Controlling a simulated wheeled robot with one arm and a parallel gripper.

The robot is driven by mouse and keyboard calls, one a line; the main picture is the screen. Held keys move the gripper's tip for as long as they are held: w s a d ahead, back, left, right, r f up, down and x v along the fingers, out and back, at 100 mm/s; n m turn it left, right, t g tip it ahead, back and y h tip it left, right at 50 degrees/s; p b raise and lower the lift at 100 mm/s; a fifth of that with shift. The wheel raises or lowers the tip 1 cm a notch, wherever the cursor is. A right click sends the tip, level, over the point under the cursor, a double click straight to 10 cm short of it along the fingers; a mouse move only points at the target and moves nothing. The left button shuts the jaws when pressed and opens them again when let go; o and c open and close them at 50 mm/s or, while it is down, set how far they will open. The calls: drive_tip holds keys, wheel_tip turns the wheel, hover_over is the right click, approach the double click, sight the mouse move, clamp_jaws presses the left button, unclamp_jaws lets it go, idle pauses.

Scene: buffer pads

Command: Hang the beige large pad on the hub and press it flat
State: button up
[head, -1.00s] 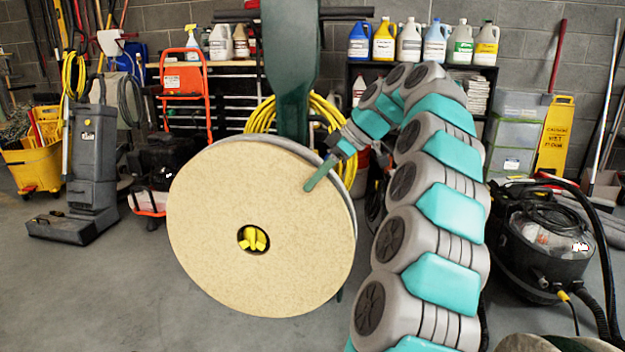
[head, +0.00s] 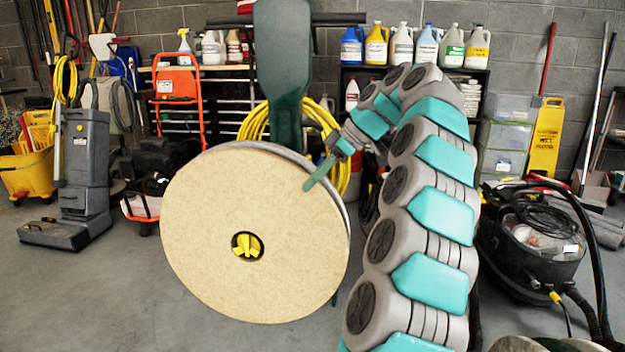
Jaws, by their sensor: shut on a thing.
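The beige large pad (head: 215,270) is a big round disc with a centre hole, facing me upright in the head view. The yellow prongs of the hub (head: 246,245) show in its centre hole. Behind the pad is a grey disc edge (head: 343,205), part of the machine under the dark green column (head: 284,60). My gripper (head: 312,184) is shut on the pad's upper right rim, with one green finger across its front face. The other finger is hidden behind the pad. I cannot tell whether the pad touches the disc behind it all round.
A black wet vacuum (head: 540,240) stands at the right, with a yellow floor sign (head: 546,138) behind it. A grey floor machine (head: 84,165) and a yellow mop bucket (head: 28,172) stand at the left. Shelves with bottles line the back wall. Grey floor is open at lower left.

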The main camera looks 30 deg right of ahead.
drive_tip(key=shift+d+r, duration=0.1)
drive_tip(key=o, duration=1.1)
drive_tip(key=shift+c, duration=0.2)
drive_tip(key=p+v, duration=0.6)
drive_tip(key=v, duration=0.1)
drive_tip(key=shift+s+d+r+p, duration=0.15)
drive_tip(key=shift+d+r+p, duration=0.05)
drive_tip(key=shift+p, duration=0.1)
